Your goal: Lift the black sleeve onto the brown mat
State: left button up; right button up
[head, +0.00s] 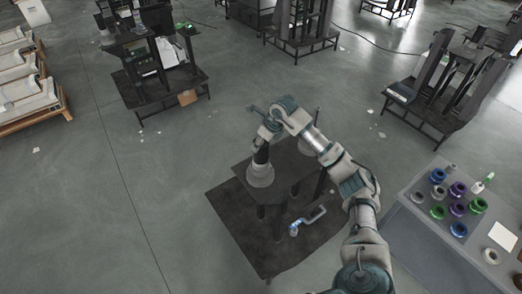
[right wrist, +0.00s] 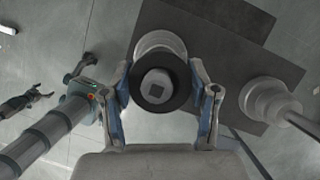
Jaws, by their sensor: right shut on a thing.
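The black sleeve (right wrist: 176,103) shows in the right wrist view as a dark ring around a grey hub with a square hole. In the head view it is a dark upright tube (head: 262,154) above a pale round base (head: 260,175). My right gripper (right wrist: 163,100) has one finger on each side of the sleeve and is shut on it; its arm comes from the lower right in the head view. Whether the sleeve touches the base below is unclear.
A second pale base with a rod (right wrist: 268,102) stands beside the sleeve. A blue and white handle-shaped thing (head: 308,221) is near the stand's front. A grey table (head: 420,232) with coloured rings is at the right. Open floor lies left of the mat.

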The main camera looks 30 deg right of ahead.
pick_arm(q)
jog(key=shift+w+f, duration=0.1)
jog(key=shift+f, duration=0.1)
pick_arm(e)
notch_tip(320, 180, up, 18)
dwell(0.7)
pick_arm(q)
jog(key=shift+r+p, duration=0.55)
jog(key=shift+r, duration=0.1)
pick_arm(e)
jog(key=shift+w+r, duration=0.1)
jog(key=shift+r, duration=0.45)
pick_arm(q)
notch_tip(320, 180, up, 10)
jog(key=p, duration=1)
jog(key=shift+w+r, duration=0.15)
jog(key=shift+w, duration=0.1)
pick_arm(e)
notch_tip(320, 180, up, 14)
jog(key=shift+r, duration=0.25)
dwell(0.4)
jog(key=shift+f, duration=0.1)
